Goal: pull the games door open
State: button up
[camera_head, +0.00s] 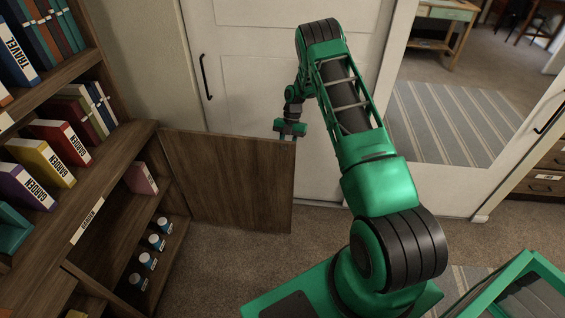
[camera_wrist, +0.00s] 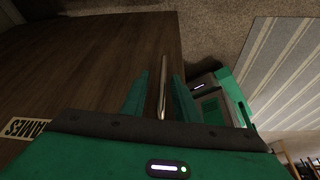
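The games door (camera_head: 228,182) is a dark brown wooden panel. It stands swung out from the bookcase on the left, with its lower cupboard space exposed. My gripper (camera_head: 290,129) is at the door's top free corner, with its fingers hidden in the head view. In the wrist view the door (camera_wrist: 90,70) fills the left side and bears an upside-down GAMES label (camera_wrist: 24,128). A thin metal handle (camera_wrist: 162,88) lies between my gripper's two green fingers (camera_wrist: 160,98), with narrow gaps showing on both sides.
The bookcase (camera_head: 120,150) holds books and several small white-and-blue jars (camera_head: 157,241). A white door (camera_head: 240,60) with a black handle stands behind. Carpet (camera_head: 225,265) is clear below the games door. A striped rug (camera_head: 440,120) lies beyond the doorway at right.

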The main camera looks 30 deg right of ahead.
jog(key=v, duration=0.7)
jog(key=shift+w+r, duration=0.2)
jog(key=shift+r, duration=0.15)
jog(key=s+r+m+t+h, duration=0.1)
jog(key=s+r+m, duration=0.7)
jog(key=r, duration=0.5)
jog(key=s+r+m+t+h, duration=0.1)
jog(key=s+r+m, duration=0.7)
jog(key=r, duration=0.5)
jog(key=s+a+r+m, duration=0.1)
jog(key=s+a+m, duration=0.1)
jog(key=s+m, duration=0.6)
jog(key=s+a+r+m+h, duration=0.1)
jog(key=s+m, duration=0.7)
jog(key=s, duration=1.4)
jog(key=shift+a+r+m+t, duration=0.3)
jog(key=shift+a+r+t, duration=0.1)
jog(key=shift+a+r, duration=0.4)
